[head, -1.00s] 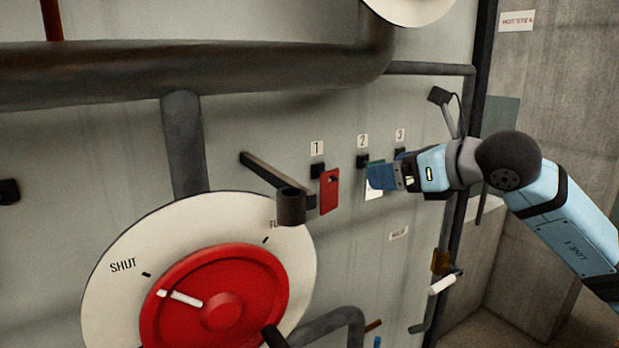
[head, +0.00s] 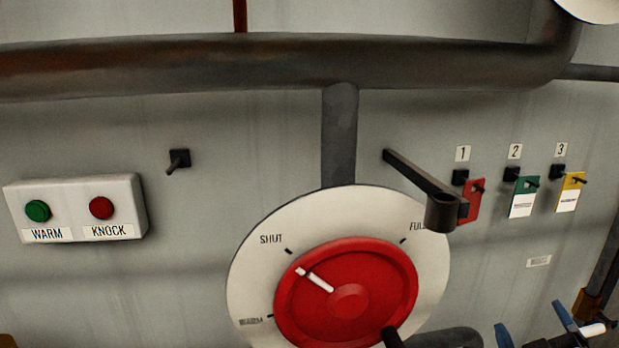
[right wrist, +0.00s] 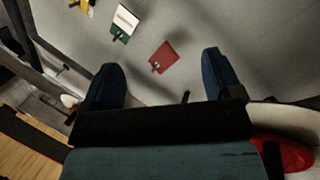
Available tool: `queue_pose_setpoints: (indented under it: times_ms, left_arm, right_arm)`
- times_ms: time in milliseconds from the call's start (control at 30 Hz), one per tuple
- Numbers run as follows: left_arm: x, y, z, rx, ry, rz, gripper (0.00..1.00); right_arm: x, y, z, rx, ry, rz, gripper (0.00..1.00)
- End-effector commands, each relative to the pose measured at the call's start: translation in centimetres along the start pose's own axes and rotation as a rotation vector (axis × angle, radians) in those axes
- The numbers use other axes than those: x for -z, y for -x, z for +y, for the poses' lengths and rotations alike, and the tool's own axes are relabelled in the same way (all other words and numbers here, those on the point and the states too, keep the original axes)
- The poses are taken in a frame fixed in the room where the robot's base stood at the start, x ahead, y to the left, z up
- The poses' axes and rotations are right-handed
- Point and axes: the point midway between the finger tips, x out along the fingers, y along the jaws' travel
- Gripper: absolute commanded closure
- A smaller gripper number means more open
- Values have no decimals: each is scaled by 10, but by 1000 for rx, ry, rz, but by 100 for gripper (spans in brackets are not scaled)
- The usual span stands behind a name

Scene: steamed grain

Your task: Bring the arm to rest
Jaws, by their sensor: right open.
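My right gripper (head: 533,326) is at the bottom right of the head view, low in front of the panel. Its two blue fingers are spread apart with nothing between them. Most of the right arm is out of the head view. My left gripper is not in view.
A red tag (head: 474,201), a green-and-white tag (head: 523,197) and a yellow-and-white tag (head: 571,192) hang at pegs 1, 2 and 3. A bracket (head: 425,185) projects beside them. A red handwheel (head: 390,270) stands left of the gripper.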

Motion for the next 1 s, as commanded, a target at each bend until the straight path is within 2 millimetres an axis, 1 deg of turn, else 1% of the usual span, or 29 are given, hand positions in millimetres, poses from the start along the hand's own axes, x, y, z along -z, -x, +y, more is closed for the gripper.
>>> queue_pose_setpoints:
  times_ms: [33, 67, 100, 167, 200, 300, 400, 500, 700, 833, 1000]
  left_arm:
    - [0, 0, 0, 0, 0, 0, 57]
    - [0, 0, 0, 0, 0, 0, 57]
    - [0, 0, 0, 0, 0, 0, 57]
    - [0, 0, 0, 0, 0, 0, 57]
    - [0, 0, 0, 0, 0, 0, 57]
    - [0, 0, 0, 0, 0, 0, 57]
    - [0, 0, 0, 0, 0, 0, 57]
    - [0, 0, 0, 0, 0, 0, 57]
    - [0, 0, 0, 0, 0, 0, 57]
    - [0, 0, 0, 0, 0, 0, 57]
    - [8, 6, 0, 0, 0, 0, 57]
  right_arm:
    - [-29, 18, -23, 71, -74, -159, 15]
    - [-45, 29, -35, 115, -111, -248, 15]
    - [-63, 45, -52, 173, -153, -361, 15]
    - [-83, 68, -73, 253, -203, -502, 15]
    - [-93, 84, -86, 302, -229, -580, 15]
    - [-109, 118, -110, 408, -276, -737, 15]
    - [-118, 147, -127, 497, -308, -855, 15]
    - [-123, 174, -142, 579, -335, -954, 15]
    - [-126, 221, -162, 727, -373, -1113, 15]
    - [-124, 249, -172, 818, -393, -1201, 15]
    - [-126, 236, -186, 808, -414, -1121, 15]
